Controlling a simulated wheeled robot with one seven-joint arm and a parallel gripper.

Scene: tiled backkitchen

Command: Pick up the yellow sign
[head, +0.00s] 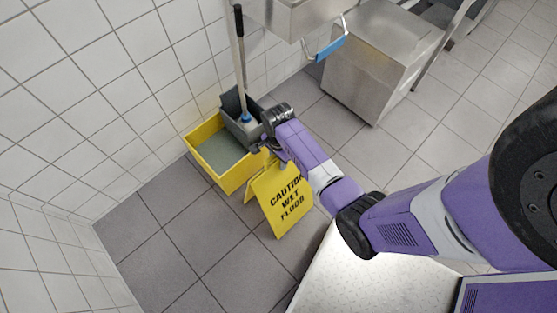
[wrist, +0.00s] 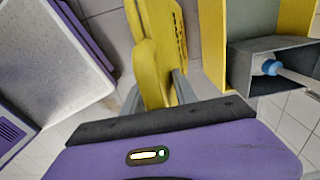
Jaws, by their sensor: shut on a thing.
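The yellow sign (head: 283,200) is a folding floor sign with black "CAUTION WET FLOOR" lettering. In the head view it stands on the grey tiles in front of the mop bucket, and I cannot tell whether its feet touch the floor. My gripper (head: 271,145) is at the sign's top edge, partly hidden behind my own wrist. In the wrist view the sign (wrist: 158,45) runs between the two grey fingers of my gripper (wrist: 158,92). The gripper is shut on its top part.
A yellow mop bucket (head: 222,172) with a grey wringer (head: 243,128) and an upright mop handle (head: 240,60) stands just behind the sign by the tiled wall. A steel cabinet (head: 370,75) is at the back right. Floor at the lower left (head: 180,240) is clear.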

